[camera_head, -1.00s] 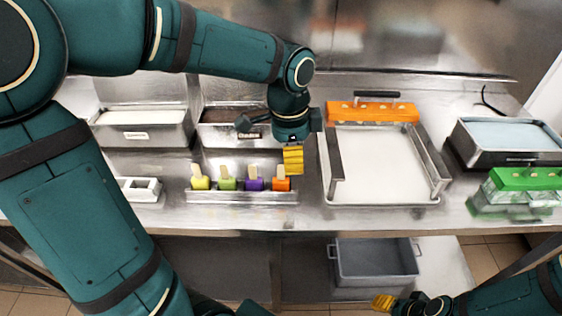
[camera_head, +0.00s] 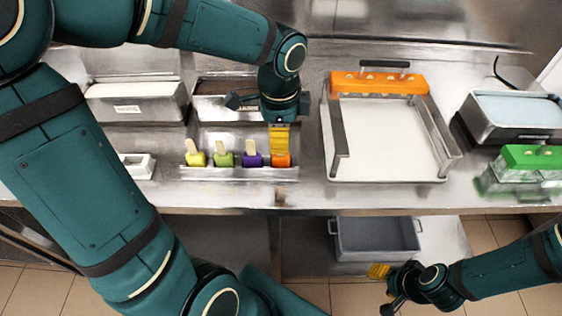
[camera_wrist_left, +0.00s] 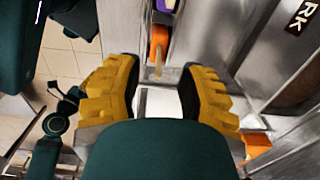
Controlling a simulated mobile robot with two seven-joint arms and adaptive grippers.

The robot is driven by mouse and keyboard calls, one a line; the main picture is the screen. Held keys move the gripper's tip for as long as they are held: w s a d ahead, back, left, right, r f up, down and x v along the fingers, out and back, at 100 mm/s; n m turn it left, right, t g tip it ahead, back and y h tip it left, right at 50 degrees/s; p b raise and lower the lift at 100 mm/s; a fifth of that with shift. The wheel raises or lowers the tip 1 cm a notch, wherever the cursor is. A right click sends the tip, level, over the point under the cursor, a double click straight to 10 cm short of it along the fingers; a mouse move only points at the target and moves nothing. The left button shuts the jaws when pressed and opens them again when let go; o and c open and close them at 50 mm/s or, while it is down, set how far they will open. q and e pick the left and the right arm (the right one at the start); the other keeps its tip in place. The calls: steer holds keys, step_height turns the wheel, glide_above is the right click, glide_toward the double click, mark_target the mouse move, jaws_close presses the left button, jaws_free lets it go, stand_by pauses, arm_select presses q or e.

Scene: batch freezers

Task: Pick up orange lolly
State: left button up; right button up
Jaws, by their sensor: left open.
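The orange lolly (camera_head: 281,160) stands at the right end of a row in a metal holder (camera_head: 235,174). My left gripper (camera_head: 279,138) is directly above it, and its yellow fingers hide the stick in the head view. In the left wrist view the orange lolly (camera_wrist_left: 158,38) and its pale stick lie ahead of the gap between the fingers (camera_wrist_left: 162,85). The fingers are apart, with nothing held between them. My right gripper (camera_head: 380,271) is low, in front of the bench, and its opening is not clear.
Purple (camera_head: 252,157), green (camera_head: 224,158) and yellow (camera_head: 195,157) lollies stand left of the orange one. A white tray (camera_head: 390,178) with an orange mould (camera_head: 378,83) lies to the right. Metal tubs (camera_head: 137,103) stand behind. A grey bin (camera_head: 375,240) is below.

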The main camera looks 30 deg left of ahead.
mark_target(281, 156)
arm_select(q)
step_height(281, 156, down, 5)
steer(key=shift+d+r+b, duration=0.1)
steer(key=shift+d+b, duration=0.05)
steer(key=shift+b, duration=0.6)
jaws_close()
